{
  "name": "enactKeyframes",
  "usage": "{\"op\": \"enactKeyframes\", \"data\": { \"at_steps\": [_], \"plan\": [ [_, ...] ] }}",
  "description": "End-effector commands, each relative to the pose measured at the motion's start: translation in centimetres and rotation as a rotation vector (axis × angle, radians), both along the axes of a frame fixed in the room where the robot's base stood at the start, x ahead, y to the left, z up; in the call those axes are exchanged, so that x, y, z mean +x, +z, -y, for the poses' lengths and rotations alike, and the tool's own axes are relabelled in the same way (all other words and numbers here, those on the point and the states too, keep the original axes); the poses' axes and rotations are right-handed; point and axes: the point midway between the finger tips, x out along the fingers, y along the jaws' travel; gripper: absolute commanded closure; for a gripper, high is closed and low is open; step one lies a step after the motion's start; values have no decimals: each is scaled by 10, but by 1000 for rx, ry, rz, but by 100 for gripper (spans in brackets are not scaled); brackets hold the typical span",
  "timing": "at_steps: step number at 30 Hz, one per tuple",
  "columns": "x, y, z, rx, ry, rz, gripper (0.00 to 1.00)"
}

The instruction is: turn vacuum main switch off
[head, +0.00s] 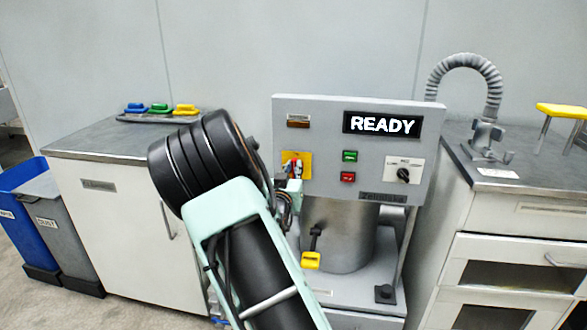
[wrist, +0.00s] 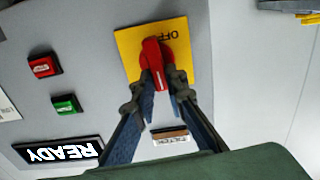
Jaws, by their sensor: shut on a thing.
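The vacuum main switch is a red rotary knob (wrist: 153,62) on a yellow plate (wrist: 128,45) marked "OFF", which appears upside down in the wrist view. The handle lies nearly upright in that view, with its end away from the "OFF" lettering. My gripper (wrist: 161,85) is shut on the handle, one finger on each side. In the head view the yellow plate (head: 305,158) is on the left of the machine's panel; my arm and gripper partly hide it and the knob.
The panel display (head: 381,124) reads "READY". Green (head: 350,156) and red (head: 348,177) buttons and a black selector (head: 403,174) sit right of the switch. A small labelled indicator (head: 298,121) is above it. Cabinets (head: 115,210) flank the machine.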

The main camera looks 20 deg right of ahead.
Motion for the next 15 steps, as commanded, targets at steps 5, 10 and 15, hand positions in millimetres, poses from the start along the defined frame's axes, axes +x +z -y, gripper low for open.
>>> {"op": "enactKeyframes", "data": {
  "at_steps": [5,10,15],
  "plan": [
    [1,0,-2,-96,2,-66,100],
    [3,0,-5,-223,2,-151,100],
    [4,-1,-7,-359,1,-242,100]
  ]
}}
